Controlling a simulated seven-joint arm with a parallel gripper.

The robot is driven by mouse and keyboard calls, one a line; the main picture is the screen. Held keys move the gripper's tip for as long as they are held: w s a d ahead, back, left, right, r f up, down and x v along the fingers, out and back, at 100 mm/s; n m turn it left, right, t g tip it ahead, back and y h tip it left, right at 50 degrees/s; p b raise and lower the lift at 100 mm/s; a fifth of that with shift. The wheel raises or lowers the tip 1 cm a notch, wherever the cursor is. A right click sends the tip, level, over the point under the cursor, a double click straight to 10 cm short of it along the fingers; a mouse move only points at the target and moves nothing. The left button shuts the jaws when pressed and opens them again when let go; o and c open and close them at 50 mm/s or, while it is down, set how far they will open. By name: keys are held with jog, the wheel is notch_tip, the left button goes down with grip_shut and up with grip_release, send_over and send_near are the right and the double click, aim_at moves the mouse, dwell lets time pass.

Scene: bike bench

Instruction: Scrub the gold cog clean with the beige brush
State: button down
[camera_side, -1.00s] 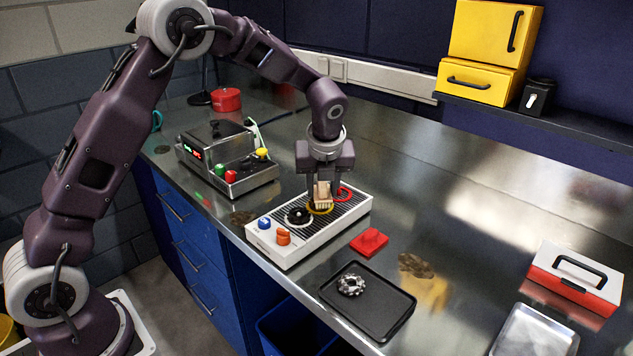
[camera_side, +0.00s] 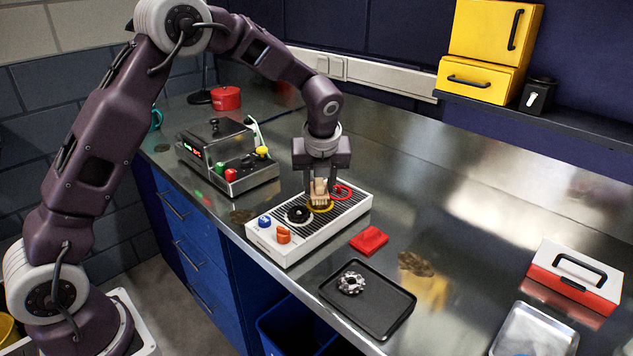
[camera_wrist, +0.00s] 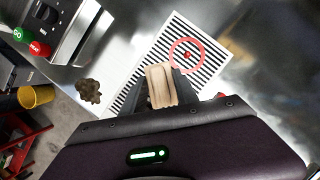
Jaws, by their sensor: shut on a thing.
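My gripper (camera_side: 320,190) points down over the white slatted unit and is shut on the beige brush (camera_side: 318,194). The brush also shows between my fingers in the wrist view (camera_wrist: 161,86). The gold cog (camera_side: 320,208) lies on the slats of the white unit, directly under and just in front of the brush, which partly covers it. I cannot tell whether the brush touches the cog. I cannot make out the cog in the wrist view, where the brush and fingers block that area.
A red block (camera_side: 369,240) and a black tray (camera_side: 385,318) with a silver cog (camera_side: 350,283) are nearby.

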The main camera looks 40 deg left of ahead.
jog(key=shift+d, duration=1.3)
jog(key=shift+a+r, duration=0.1)
jog(key=shift+r, duration=3.95)
jog(key=s+f+n+g+h, duration=0.1)
jog(key=s+n, duration=0.3)
jog(key=n, duration=0.4)
jog(key=s+f+n+g, duration=0.1)
jog(key=s+n+g, duration=0.3)
jog(key=n, duration=0.4)
jog(key=s+a+f+n+g+h, duration=0.1)
jog(key=s+n, duration=0.3)
jog(key=n, duration=0.4)
jog(key=shift+f+g+h, duration=0.3)
jog(key=shift+f+g, duration=0.05)
jog(key=shift+g, duration=0.35)
jog(key=shift+s+d+n+h, duration=0.25)
jog(key=shift+s+n+h, duration=0.15)
jog(key=shift+n, duration=0.7)
jog(key=shift+w, duration=0.1)
